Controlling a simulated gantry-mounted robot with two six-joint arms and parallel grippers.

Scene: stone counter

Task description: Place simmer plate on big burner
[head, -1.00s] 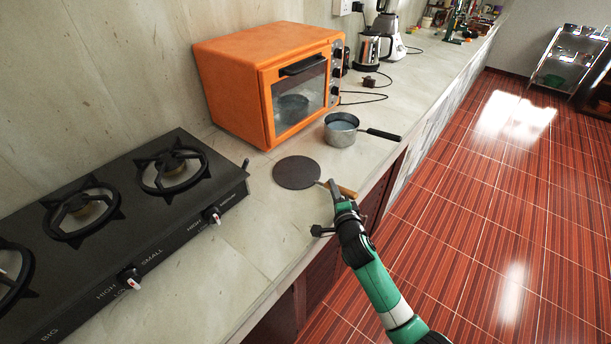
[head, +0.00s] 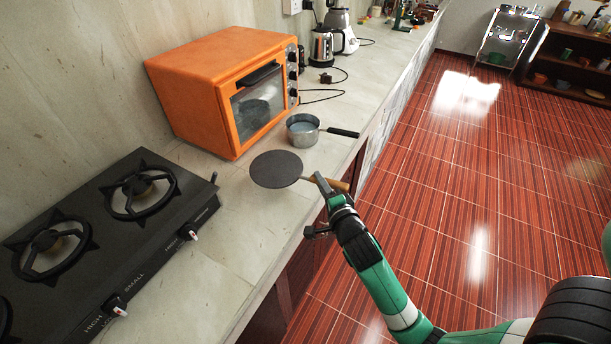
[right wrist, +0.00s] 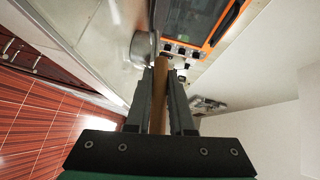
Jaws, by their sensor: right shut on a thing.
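The simmer plate is a dark flat disc (head: 276,169) with a wooden handle (head: 334,184). My right gripper (head: 322,185) is shut on that handle near the counter's front edge. The plate appears slightly above the counter, though the gap is hard to judge. In the right wrist view, the handle (right wrist: 160,85) lies between the two fingers, and the disc is not clearly visible. The black stove (head: 165,262) is at left with burners showing; the one marked big is almost wholly outside the left edge. My left gripper is not in view.
A steel saucepan (head: 302,131) with a black handle stands just behind the plate, in front of an orange oven (head: 195,95). A kettle (head: 322,47) and blender (head: 343,35) are farther back. Bare counter (head: 225,225) lies between plate and stove.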

